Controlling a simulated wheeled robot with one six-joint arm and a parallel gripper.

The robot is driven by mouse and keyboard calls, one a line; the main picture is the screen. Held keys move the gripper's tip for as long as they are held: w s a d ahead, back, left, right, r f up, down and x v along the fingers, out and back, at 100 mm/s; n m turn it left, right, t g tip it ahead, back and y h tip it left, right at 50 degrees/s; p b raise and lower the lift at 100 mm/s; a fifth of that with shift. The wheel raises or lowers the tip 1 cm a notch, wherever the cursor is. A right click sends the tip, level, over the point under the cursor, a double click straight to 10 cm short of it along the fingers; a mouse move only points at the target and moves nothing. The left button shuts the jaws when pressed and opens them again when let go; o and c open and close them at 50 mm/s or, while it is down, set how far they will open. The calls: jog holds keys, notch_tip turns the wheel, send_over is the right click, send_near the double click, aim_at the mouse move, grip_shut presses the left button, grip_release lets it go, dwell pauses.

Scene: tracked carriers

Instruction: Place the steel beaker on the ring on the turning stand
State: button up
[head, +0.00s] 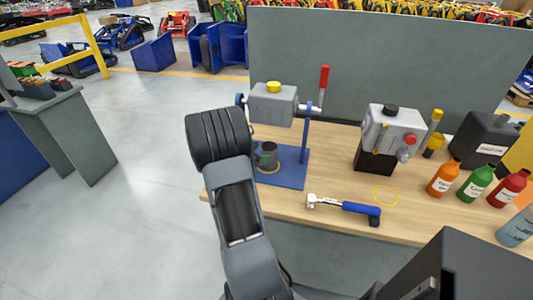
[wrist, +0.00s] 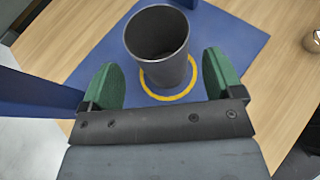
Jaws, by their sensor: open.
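The dark grey steel beaker (wrist: 158,45) stands upright on the blue base (wrist: 230,32) of the stand, and also shows in the head view (head: 269,152). The yellow ring (wrist: 171,96) on that base shows around the near side of the beaker's foot; its far side is hidden. My gripper (wrist: 162,70) is open. Its green fingers are apart on either side of the beaker's lower part in the wrist view, with no visible contact. In the head view my arm hides most of the gripper.
A grey device (head: 392,130) and several bottles stand to the right. A blue upright (head: 304,135) rises close beside the beaker.

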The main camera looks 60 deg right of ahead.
jog(key=v, duration=0.8)
jog(key=s+a+r+m+t+y, duration=0.1)
jog(key=s+a+m+t+y, duration=0.1)
jog(key=a, duration=0.9)
jog(key=s+a+r+m+t+y, duration=0.1)
jog(key=a+m+t+y, duration=0.3)
jog(key=a, duration=0.7)
jog(key=s+a+r+m+t+y, duration=0.1)
jog(key=s+a+m+t+y, duration=0.2)
jog(key=a+m+y, duration=0.3)
jog(key=a, duration=0.5)
jog(key=shift+a+m, duration=0.3)
jog(key=shift+a, duration=0.05)
